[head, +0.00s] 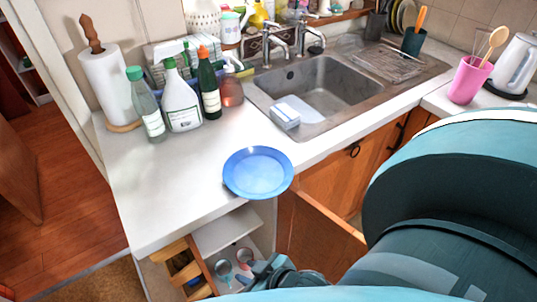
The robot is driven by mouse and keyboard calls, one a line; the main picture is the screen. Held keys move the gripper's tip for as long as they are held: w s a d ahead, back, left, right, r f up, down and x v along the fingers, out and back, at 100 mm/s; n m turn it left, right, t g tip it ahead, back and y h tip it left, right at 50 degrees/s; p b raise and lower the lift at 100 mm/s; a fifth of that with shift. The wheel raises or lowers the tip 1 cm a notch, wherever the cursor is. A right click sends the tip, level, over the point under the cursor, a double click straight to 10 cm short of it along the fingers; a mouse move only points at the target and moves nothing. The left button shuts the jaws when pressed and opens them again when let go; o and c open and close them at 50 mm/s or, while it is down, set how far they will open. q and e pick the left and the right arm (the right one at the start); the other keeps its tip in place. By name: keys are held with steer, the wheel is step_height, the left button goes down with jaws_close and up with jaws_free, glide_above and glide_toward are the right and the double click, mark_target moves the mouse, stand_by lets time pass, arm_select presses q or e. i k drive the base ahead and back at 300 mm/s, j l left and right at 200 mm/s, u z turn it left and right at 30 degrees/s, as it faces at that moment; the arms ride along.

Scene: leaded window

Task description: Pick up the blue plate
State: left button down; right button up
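The blue plate (258,172) lies on the white countertop, close to its front edge and left of the sink. Nothing covers it. My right arm, teal and dark, fills the lower right of the head view. My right gripper (262,270) shows small and partly hidden at the bottom, below the counter edge, in front of the open cabinet. It is apart from the plate and lower than it. Whether its fingers are open or shut is not clear. My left gripper is not in view.
Bottles (182,98) and a paper towel roll (106,85) stand behind the plate. The sink (318,80) is to the right, with a sponge (285,116) at its front left. An open cabinet door (318,245) juts out below the counter. The counter left of the plate is clear.

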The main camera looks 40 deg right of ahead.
mark_target(257, 172)
steer(key=z, duration=1.6)
